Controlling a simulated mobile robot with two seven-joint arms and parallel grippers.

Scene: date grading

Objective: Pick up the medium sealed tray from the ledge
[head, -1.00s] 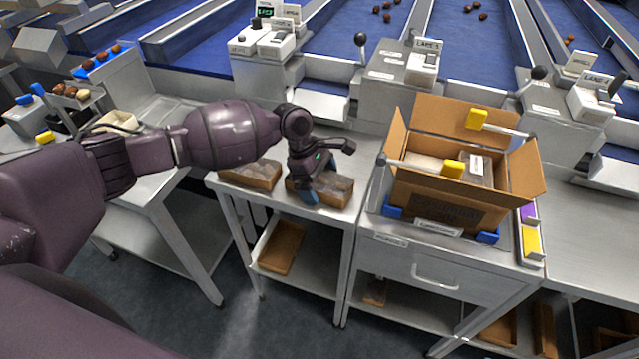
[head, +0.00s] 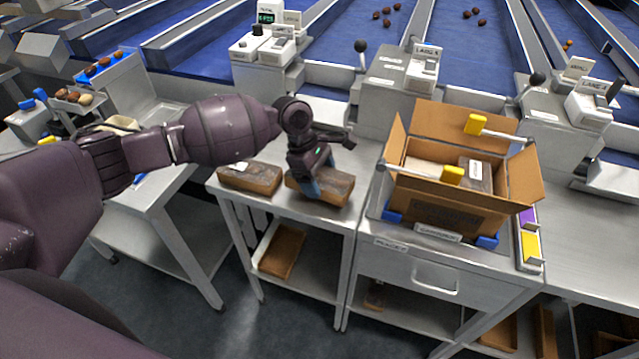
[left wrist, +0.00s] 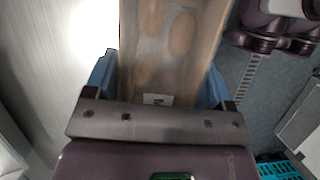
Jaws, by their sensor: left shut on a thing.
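A brown tray with a clear cover (head: 330,190) is on the ledge (head: 285,207) of the left metal stand. My left gripper (head: 312,188) is over it, its blue fingers down at the tray. In the left wrist view the tray (left wrist: 165,50) lies between the two blue fingers, with several dates under its film and a small label near the palm. The left gripper is shut on this tray. I cannot tell whether it is lifted clear of the ledge. A second covered tray (head: 250,178) lies to its left. My right gripper is not in view.
An open cardboard box (head: 450,215) holding trays stands on the cart to the right, with yellow-tipped bars beside its flaps. A brown tray (head: 283,250) lies on the lower shelf. Lane control boxes (head: 395,80) stand behind.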

